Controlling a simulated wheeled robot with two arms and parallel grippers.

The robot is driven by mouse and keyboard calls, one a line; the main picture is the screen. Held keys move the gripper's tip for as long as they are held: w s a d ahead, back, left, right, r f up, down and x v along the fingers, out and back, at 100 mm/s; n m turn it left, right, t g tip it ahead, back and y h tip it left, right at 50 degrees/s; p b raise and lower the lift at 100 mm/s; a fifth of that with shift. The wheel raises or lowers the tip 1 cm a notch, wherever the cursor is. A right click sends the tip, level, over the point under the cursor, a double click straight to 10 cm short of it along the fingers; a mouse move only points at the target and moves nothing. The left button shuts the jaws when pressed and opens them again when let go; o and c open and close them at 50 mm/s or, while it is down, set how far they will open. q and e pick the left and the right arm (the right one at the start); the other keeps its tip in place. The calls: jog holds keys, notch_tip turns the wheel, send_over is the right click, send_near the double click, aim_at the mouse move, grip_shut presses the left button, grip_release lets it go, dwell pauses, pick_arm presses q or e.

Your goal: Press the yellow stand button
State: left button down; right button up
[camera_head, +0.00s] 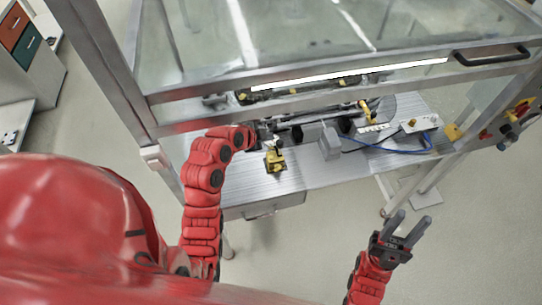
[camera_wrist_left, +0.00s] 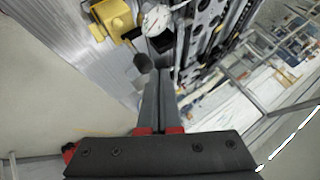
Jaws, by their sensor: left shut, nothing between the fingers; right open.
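The yellow stand (camera_head: 274,161) sits on the metal worktop below and slightly right of my left gripper (camera_head: 266,136). In the left wrist view the yellow stand (camera_wrist_left: 112,20) is at the upper left, with a dark round knob (camera_wrist_left: 141,62) near it. My left gripper (camera_wrist_left: 160,75) is shut and empty, its fingertips close beside that knob in the picture. I cannot tell whether they touch. The button face is not clear in either view. My right gripper (camera_head: 409,221) is open and empty, in front of the bench over the floor.
The metal worktop (camera_head: 235,186) stands inside a framed enclosure. A metal crossbar (camera_head: 350,75) with a light strip passes above it. A grey block (camera_head: 330,144), blue cable (camera_head: 405,151) and white box (camera_head: 420,123) lie to the right. The floor in front is clear.

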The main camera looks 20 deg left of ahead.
pick_arm(q)
jog(key=shift+f, duration=0.15)
jog(key=b, duration=0.3)
send_over(271, 157)
jog(key=f, duration=0.5)
jog(key=s+f, duration=0.1)
jog(key=f, duration=0.1)
jog(key=shift+a+f, duration=0.15)
jog(key=shift+a, duration=0.2)
jog(key=shift+w+f+b, duration=0.1)
jog(key=shift+f+b, duration=0.35)
jog(key=shift+f, duration=0.15)
jog(key=shift+r, duration=0.1)
dwell(0.6)
jog(key=shift+f+b, duration=0.45)
jog(key=shift+b, duration=0.25)
